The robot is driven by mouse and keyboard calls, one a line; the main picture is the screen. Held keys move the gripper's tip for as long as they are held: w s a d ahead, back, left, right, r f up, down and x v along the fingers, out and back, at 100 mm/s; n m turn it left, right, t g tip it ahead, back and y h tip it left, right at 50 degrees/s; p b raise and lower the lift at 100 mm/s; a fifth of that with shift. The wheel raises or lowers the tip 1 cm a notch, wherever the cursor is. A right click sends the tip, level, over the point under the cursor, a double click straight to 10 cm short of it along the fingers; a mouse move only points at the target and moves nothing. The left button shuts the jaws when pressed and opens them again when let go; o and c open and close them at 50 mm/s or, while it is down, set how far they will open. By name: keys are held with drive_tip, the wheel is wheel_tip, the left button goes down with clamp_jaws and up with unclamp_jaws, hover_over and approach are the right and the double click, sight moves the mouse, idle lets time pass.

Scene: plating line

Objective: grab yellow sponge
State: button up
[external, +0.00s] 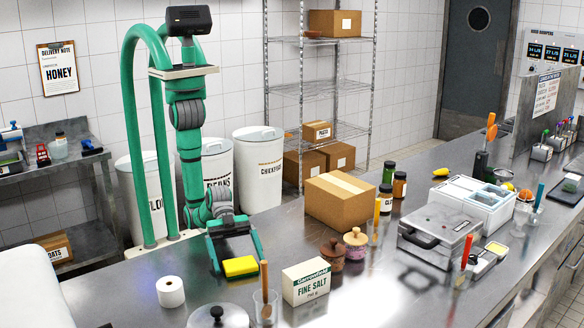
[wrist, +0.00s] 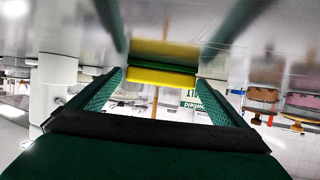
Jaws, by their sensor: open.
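In the wrist view the sponge (wrist: 160,77) shows between the far ends of the two fingers. I cannot tell whether either finger touches it.
A paper roll (external: 170,291) stands left of the sponge. A fine salt box (external: 306,282) and a glass with a wooden utensil (external: 264,306) stand close at right and front. A lidded pot (external: 217,317) is at the front edge. A cardboard box (external: 342,200) stands behind right.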

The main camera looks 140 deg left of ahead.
drive_tip(key=shift+w+d+f, duration=0.2)
drive_tip(key=shift+w, duration=0.35)
drive_tip(key=c, duration=1.1)
